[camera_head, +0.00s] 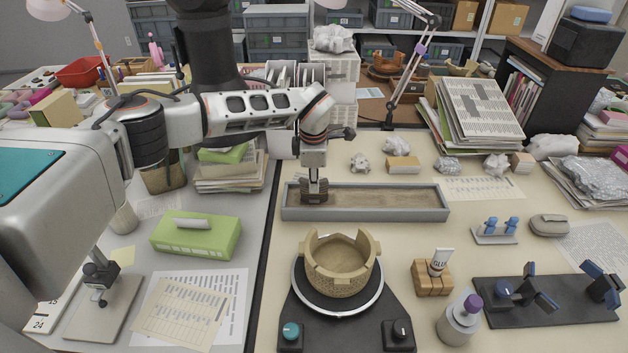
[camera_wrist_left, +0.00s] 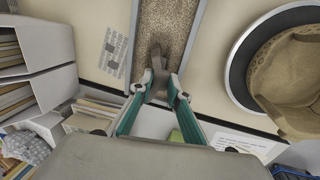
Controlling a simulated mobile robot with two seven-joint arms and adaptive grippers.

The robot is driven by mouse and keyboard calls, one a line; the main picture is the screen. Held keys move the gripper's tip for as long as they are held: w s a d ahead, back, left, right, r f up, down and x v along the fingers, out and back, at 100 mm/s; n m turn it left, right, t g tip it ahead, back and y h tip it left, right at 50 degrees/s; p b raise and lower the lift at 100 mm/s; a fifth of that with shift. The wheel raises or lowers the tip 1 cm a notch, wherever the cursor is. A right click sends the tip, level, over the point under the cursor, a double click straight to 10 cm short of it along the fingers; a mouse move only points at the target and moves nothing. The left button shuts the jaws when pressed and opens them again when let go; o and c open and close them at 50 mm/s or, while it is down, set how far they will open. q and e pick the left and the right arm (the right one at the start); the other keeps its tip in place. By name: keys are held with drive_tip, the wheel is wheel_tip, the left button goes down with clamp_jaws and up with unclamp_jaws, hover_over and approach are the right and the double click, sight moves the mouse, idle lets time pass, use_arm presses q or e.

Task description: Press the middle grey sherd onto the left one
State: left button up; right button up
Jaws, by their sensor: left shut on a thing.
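My left gripper (camera_head: 314,192) is over the left end of the sand tray (camera_head: 420,212), fingers pointing down. In the left wrist view its green-sided fingers (camera_wrist_left: 159,86) are shut on a small grey-brown sherd (camera_wrist_left: 157,60), which sticks out past the fingertips over the sand. I cannot tell whether it touches the sand or another sherd. No separate left or middle sherd can be made out. A tan, textured, broken-rimmed vessel (camera_head: 341,268) stands on a round turntable (camera_head: 337,310) in front of the tray. My right gripper is not in view.
A glue tube (camera_head: 440,262) stands in a wooden block (camera_head: 432,279) right of the turntable. A purple-capped bottle (camera_head: 460,320) and a black stand with blue-padded arms (camera_head: 550,312) are further right. A green box (camera_head: 196,235) lies left. Bare table shows right of the vessel.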

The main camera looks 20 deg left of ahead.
use_arm(q)
drive_tip(key=shift+f, duration=0.1)
idle(0.3)
drive_tip(key=o, duration=1)
drive_tip(key=r, duration=0.4)
drive_tip(key=s+r, duration=0.1)
drive_tip(key=r, duration=0.3)
drive_tip(key=s+r, duration=0.1)
drive_tip(key=r, duration=0.2)
drive_tip(key=shift+s+d+r, duration=0.1)
drive_tip(key=shift+d+r, duration=0.2)
drive_tip(key=shift+r, duration=0.1)
